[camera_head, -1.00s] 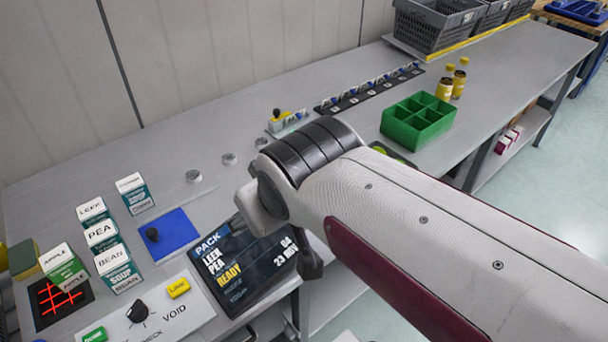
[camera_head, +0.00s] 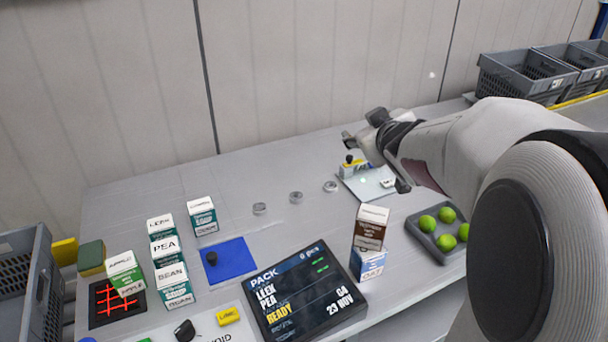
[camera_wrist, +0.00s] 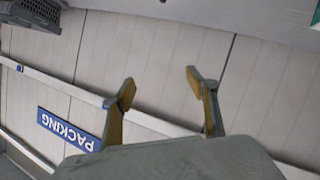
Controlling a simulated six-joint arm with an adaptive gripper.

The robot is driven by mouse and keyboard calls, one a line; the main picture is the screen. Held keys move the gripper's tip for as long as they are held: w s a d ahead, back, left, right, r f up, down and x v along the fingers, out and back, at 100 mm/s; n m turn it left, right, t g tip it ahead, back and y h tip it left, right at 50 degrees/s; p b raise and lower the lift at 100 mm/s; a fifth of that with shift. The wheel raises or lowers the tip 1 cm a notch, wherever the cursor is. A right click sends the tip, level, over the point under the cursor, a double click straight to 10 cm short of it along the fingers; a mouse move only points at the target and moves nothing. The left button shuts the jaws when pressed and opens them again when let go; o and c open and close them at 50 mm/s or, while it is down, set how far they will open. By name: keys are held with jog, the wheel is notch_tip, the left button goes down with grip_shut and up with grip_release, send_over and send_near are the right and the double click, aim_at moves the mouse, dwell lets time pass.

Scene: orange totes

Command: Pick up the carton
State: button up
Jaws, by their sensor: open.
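Several cartons stand on the grey bench in the head view. At the left are the leek carton (camera_head: 161,227), pea carton (camera_head: 167,250), bean carton (camera_head: 174,285) and green-and-white apple carton (camera_head: 125,273). Another teal-and-white carton (camera_head: 202,216) stands behind them. A brown-and-white carton (camera_head: 370,227) and a blue-and-white oat carton (camera_head: 368,263) stand close together right of the screen. I cannot tell which carton is meant. My gripper (camera_wrist: 160,84) is open, with nothing between its fingers and the wall beyond. In the head view it is over the bench's back, away from the cartons.
A tilted screen (camera_head: 305,295) stands at the front, with a blue mat (camera_head: 228,260) behind it. A grey tray (camera_head: 418,228) holds several green fruits. Small metal discs (camera_head: 296,197) lie mid-bench. Grey crates (camera_head: 520,75) stand at the back right; another crate (camera_head: 40,285) is at left.

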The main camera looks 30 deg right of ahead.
jog(key=w+d+f+n+t+y, duration=0.2)
jog(key=w+d+f+n+y, duration=0.15)
jog(key=d, duration=0.35)
jog(key=n+g+y, duration=0.2)
jog(key=n+y, duration=0.2)
jog(key=y, duration=1)
send_near(371, 228)
jog(key=w, duration=0.3)
jog(key=shift+w+r, duration=0.1)
jog(key=shift+w, duration=0.1)
jog(key=x, duration=0.2)
jog(key=shift+w+a, duration=0.2)
jog(key=shift+a, duration=0.05)
